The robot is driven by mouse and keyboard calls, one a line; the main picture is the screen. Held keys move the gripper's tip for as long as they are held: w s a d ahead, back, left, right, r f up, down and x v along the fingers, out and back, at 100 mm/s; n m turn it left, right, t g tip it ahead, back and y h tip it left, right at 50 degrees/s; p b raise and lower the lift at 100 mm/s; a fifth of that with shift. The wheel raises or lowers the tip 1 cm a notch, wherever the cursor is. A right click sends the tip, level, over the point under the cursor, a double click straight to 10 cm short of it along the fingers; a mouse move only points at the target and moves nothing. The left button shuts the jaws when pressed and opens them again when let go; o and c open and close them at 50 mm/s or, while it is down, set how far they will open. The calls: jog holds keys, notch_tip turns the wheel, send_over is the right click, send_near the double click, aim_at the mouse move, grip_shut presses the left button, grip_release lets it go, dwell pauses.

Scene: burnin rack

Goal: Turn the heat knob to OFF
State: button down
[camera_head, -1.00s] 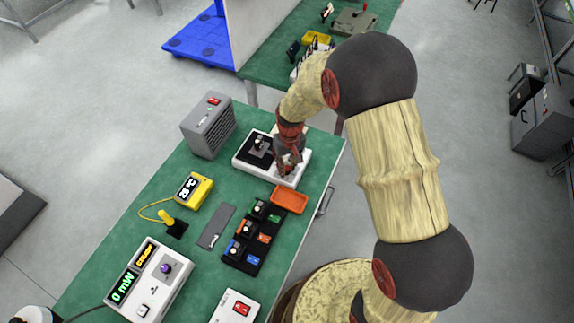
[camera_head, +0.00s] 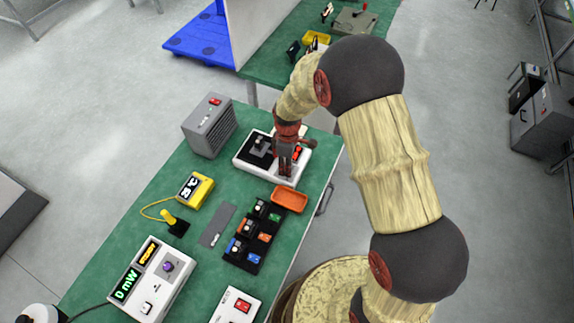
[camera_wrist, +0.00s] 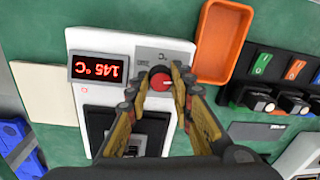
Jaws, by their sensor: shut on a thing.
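The red round heat knob (camera_wrist: 161,80) sits on a grey panel of the white heater unit (camera_wrist: 86,45), seen in the wrist view. My gripper (camera_wrist: 163,77) is shut on the knob, one finger on each side of it. The knob's pointer direction is too small to read surely. The unit's red display (camera_wrist: 98,68) reads 145 °C, upside down in the wrist view. In the head view my gripper (camera_head: 285,174) reaches down onto the white unit (camera_head: 245,162), and hides the knob there.
An orange tray (camera_head: 290,198) and a black rack (camera_head: 240,257) of small coloured parts lie close in front of the unit. A grey box (camera_head: 208,127) stands behind left. A yellow meter (camera_head: 194,188) and a white power meter (camera_head: 150,285) are on the green bench.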

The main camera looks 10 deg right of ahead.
jog(key=shift+n+p, duration=0.35)
jog(key=shift+n, duration=1.95)
jog(key=c, duration=1.5)
grip_release()
jog(key=shift+c, duration=0.2)
notch_tip(320, 180, up, 12)
jog(key=shift+w, duration=0.3)
